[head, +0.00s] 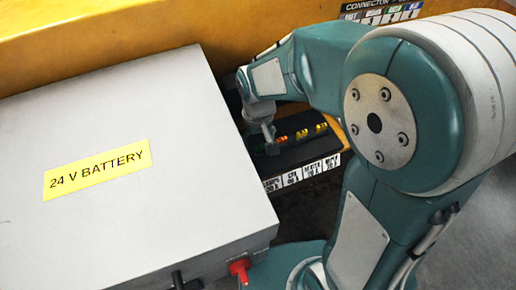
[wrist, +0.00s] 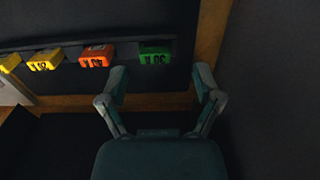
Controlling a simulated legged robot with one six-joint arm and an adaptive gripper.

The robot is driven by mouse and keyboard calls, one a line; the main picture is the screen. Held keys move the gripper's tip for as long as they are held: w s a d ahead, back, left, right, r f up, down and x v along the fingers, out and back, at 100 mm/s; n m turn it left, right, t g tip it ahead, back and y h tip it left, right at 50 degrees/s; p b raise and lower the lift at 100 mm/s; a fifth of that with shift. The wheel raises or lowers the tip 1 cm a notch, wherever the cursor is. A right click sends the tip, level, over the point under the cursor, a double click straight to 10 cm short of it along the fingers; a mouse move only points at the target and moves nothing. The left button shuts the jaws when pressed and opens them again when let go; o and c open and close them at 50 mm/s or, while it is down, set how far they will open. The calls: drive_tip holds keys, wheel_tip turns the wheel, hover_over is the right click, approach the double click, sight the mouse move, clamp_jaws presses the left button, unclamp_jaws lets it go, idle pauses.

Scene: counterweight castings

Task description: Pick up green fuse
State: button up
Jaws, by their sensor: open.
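The green fuse (wrist: 155,56) sits in a dark holder strip (wrist: 125,45) in the wrist view, at the right end of a row of fuses. My gripper (wrist: 161,80) is open, with its two fingertips apart just short of the green fuse, one to each side of its line. Nothing is between the fingers. In the head view, my gripper (head: 270,145) is small and over the left end of the fuse row, hiding much of the green fuse there.
An orange fuse (wrist: 96,56) is beside the green one, with yellow fuses (wrist: 46,62) farther left. A large grey 24 V battery (head: 120,190) stands close left of my arm in the head view. A yellow panel wall (head: 130,35) rises behind.

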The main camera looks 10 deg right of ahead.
sight(260, 150)
wheel_tip(260, 150, down, 2)
drive_tip(key=shift+f, duration=0.1)
drive_tip(key=shift+d, duration=0.4)
drive_tip(key=shift+a, duration=0.15)
drive_tip(key=c, duration=1)
drive_tip(key=shift+a, duration=0.1)
drive_tip(key=shift+c, duration=0.2)
